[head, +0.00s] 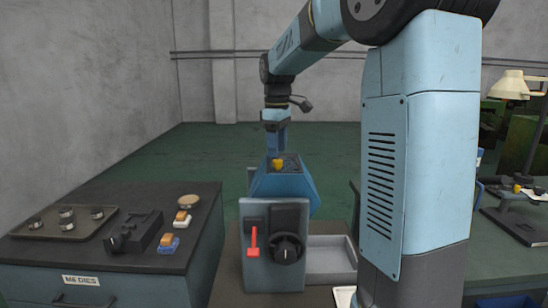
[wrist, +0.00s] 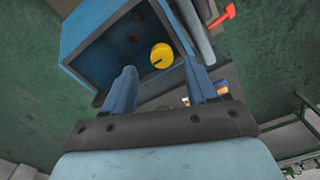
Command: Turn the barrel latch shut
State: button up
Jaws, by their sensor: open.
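A blue machine (head: 302,183) stands in the middle of the head view with a dark recessed top. A yellow round knob (head: 277,163) with a dark mark sits at that top; it looks like the barrel latch. It also shows in the wrist view (wrist: 162,56), inside the blue frame (wrist: 82,50). My gripper (head: 276,150) points down over the machine top. In the wrist view its two blue fingers (wrist: 161,80) are apart with nothing held between them. The knob lies just beyond the fingertips, apart from them as far as I can tell.
The grey front panel carries a red lever (head: 254,243) and a black dial (head: 287,248). A grey tray (head: 330,262) stands right of it. A dark cabinet (head: 110,250) at left holds a tray (head: 65,222) of metal parts. A bench with a lamp (head: 512,85) is at right.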

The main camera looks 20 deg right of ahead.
aim_at(277, 160)
jog(key=shift+f, duration=1.7)
jog(key=shift+c, duration=0.2)
